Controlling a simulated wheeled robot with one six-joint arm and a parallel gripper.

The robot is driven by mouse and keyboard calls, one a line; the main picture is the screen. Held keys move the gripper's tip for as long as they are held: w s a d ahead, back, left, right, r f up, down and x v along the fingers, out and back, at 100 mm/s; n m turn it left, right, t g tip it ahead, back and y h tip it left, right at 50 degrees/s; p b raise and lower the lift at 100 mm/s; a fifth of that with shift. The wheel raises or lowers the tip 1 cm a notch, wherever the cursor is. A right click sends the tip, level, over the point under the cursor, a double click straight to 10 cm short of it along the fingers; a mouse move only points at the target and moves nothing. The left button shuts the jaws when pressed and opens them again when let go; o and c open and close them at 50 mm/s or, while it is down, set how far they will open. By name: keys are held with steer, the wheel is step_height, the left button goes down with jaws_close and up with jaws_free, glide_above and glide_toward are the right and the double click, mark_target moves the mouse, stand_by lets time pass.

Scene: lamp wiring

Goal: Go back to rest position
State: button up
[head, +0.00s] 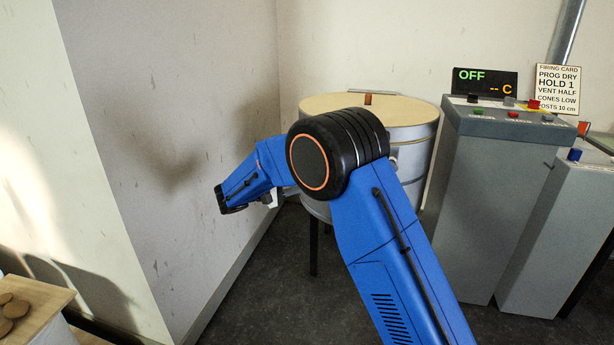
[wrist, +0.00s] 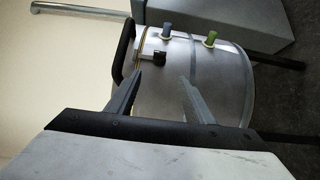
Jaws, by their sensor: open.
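My gripper (wrist: 162,85) shows in the wrist view with its two grey fingers spread apart and nothing between them. The fingers point toward the side of the round metal kiln (wrist: 225,95), which carries a green plug and a blue-grey plug on its wall and a dark latch near its rim. I cannot tell how far the fingertips are from the kiln. In the head view my blue arm is bent in front of the kiln (head: 415,140), and the gripper's fingers are hidden.
The wall (head: 170,110) is close to my arm on the left. A grey control cabinet (head: 490,200) with a display reading OFF stands right of the kiln. A firing card (head: 557,88) is behind it. A wooden-topped stand (head: 35,300) is at lower left. Dark floor (head: 370,285) lies below.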

steer(key=s+d+r+m+g+y, duration=0.1)
steer(key=s+d+r+g+y, duration=0.2)
steer(key=s+d, duration=0.8)
steer(key=s+d+r+m+g+y, duration=0.1)
steer(key=s+d+r+g+y, duration=0.15)
steer(key=s+d, duration=0.85)
steer(key=s+d+f+m+y, duration=0.1)
steer(key=s+f+y, duration=0.1)
steer(key=s, duration=0.7)
steer(key=s+d+f+m+t+y, duration=0.1)
steer(key=s+f+y, duration=0.1)
steer(key=s+y, duration=0.3)
steer(key=s+d+f+m+t+y, duration=0.1)
steer(key=s+f+y, duration=0.1)
steer(key=s, duration=1.1)
steer(key=shift+s+f+m+y, duration=0.3)
steer(key=shift+s+y, duration=0.05)
steer(key=shift+y, duration=0.5)
